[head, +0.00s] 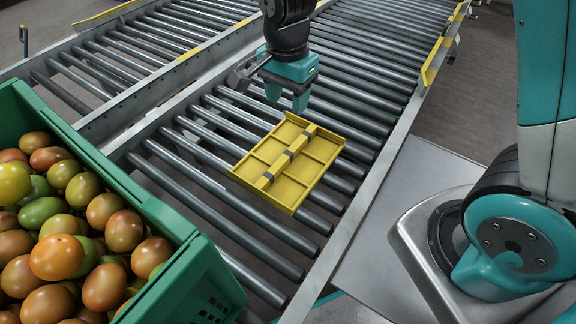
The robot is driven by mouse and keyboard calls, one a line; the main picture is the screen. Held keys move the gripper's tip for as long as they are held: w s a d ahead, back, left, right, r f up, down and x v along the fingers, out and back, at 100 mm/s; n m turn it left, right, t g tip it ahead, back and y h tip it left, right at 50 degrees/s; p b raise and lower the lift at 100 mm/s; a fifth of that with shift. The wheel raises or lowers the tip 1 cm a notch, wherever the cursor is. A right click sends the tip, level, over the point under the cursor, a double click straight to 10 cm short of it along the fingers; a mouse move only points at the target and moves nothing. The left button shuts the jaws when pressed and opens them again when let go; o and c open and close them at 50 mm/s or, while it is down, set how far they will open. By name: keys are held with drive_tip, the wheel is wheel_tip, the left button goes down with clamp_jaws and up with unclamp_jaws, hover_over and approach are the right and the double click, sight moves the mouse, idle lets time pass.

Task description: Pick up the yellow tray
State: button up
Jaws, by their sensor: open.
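The yellow tray (311,172) lies on the rollers of the near conveyor, in the middle of the head view. It is shallow and divided into compartments, with a raised bar along its middle that carries dark grip patches. My gripper (287,103) points down above the tray's far edge. Its teal fingers are open, with nothing between them. The fingertips look apart from the tray, but the exact height gap is hard to tell.
A green crate (165,222) full of red, orange and green tomatoes (57,257) stands at the left front. The roller conveyor (225,193) has metal side rails, and a second conveyor (125,52) runs beside it at the upper left. Rollers around the tray are clear.

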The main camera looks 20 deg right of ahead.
sight(289, 153)
wheel_tip(289, 153, down, 16)
drive_tip(key=b, duration=0.5)
drive_tip(key=shift+d+f+b, duration=0.15)
drive_tip(key=shift+f+b, duration=0.05)
drive_tip(key=shift+b, duration=0.15)
drive_tip(key=shift+f, duration=0.2)
clamp_jaws()
